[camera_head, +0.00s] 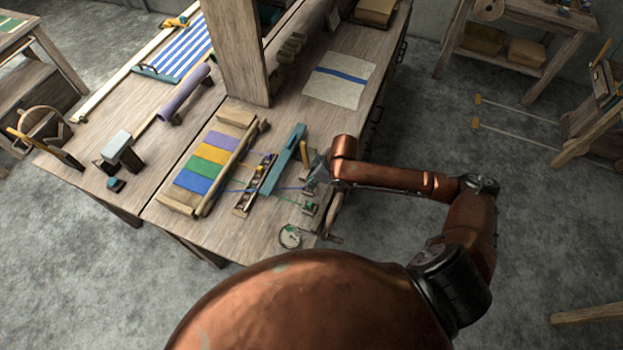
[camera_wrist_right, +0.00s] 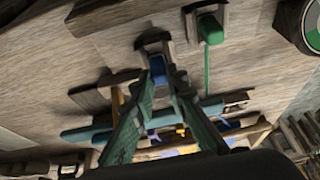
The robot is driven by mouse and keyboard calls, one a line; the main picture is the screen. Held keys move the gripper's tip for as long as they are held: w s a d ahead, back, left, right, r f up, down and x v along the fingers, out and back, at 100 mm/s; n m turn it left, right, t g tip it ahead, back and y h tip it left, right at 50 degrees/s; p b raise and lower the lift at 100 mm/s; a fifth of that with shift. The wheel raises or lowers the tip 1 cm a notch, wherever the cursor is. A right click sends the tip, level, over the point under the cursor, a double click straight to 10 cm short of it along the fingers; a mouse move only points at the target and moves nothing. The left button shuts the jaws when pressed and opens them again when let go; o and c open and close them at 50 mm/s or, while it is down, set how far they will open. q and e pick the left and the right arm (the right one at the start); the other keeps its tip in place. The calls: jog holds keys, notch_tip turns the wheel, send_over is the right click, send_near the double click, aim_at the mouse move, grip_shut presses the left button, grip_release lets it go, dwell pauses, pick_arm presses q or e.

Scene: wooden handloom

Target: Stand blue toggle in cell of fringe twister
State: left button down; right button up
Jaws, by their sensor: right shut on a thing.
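My right gripper (camera_head: 316,183) is at the right edge of the bench, and its green fingers (camera_wrist_right: 160,76) fill the middle of the right wrist view. It is shut on the blue toggle (camera_wrist_right: 157,64), which shows between the fingertips. A small wooden cell with a dark opening (camera_wrist_right: 151,41) lies right at the toggle's far end; I cannot tell whether the toggle is inside it. Beside it, another cell (camera_wrist_right: 205,10) holds a green toggle (camera_wrist_right: 211,30) with a green thread. In the head view, a blue thread (camera_head: 288,188) runs toward my right gripper. My left gripper is out of view.
A small loom with a striped warp (camera_head: 208,162), a dark wooden rack (camera_head: 255,185) and a teal bar (camera_head: 285,160) lie left of my right gripper. A round green-and-white disc (camera_head: 290,236) sits at the near bench edge. A tall wooden post (camera_head: 237,50) stands behind.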

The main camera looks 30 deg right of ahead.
jog(key=shift+f, duration=0.15)
jog(key=o, duration=0.9)
jog(key=v, duration=1.2)
